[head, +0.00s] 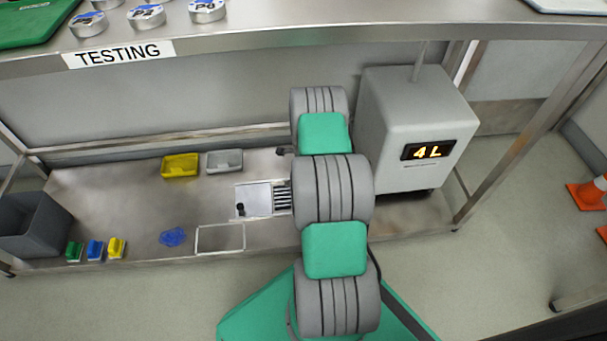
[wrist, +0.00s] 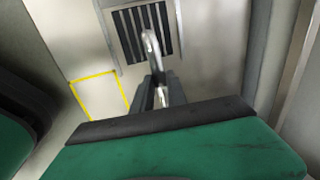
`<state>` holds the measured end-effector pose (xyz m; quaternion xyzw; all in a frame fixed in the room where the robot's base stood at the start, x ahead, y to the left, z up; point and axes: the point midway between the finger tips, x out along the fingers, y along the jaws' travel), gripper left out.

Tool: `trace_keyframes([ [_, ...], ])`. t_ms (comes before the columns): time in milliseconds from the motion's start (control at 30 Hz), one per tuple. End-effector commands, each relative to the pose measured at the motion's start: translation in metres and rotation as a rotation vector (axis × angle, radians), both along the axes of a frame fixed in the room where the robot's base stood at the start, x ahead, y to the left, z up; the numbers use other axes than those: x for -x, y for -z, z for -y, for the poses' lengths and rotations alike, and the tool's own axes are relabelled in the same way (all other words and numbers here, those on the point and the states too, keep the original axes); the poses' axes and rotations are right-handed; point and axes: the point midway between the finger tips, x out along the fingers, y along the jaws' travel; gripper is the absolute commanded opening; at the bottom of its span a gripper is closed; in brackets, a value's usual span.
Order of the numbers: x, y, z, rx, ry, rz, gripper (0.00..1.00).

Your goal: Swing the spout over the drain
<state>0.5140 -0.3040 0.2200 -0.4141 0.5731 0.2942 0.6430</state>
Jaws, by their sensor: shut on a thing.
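In the wrist view, the spout (wrist: 152,48) is a pale metal tube with a bent end. My gripper (wrist: 162,93) is shut on its lower part. The drain (wrist: 128,32) is a dark slotted grate at the top of the wrist view. The spout's end overlaps the grate in this picture; its height above it cannot be told. In the head view, part of the drain (head: 283,198) shows beside my arm. My arm hides the spout and my gripper there. A grey dispenser box (head: 415,125) with a lit "4 L" display stands right of my arm.
A yellow outlined rectangle (wrist: 101,94) lies left of my gripper. On the lower shelf (head: 110,200) are a plate with a black knob (head: 253,201), yellow (head: 180,166) and grey trays (head: 224,161), a blue cloth (head: 172,237) and several brushes. The upper bench (head: 260,35) overhangs it.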

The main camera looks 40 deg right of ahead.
Motion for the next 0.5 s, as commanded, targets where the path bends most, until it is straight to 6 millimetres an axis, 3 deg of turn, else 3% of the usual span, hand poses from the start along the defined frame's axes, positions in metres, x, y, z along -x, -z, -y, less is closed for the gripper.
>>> trace_keyframes([
  [67,0.0009,0.0005,0.0003,0.000,0.001,-0.001,0.00],
  [100,0.0009,0.0005,0.0003,0.000,0.001,-0.001,0.19],
  [300,0.0004,0.0003,0.0000,0.000,-0.001,-0.001,0.36],
  [500,0.0001,0.0001,-0.0003,0.000,-0.001,0.000,0.40],
])
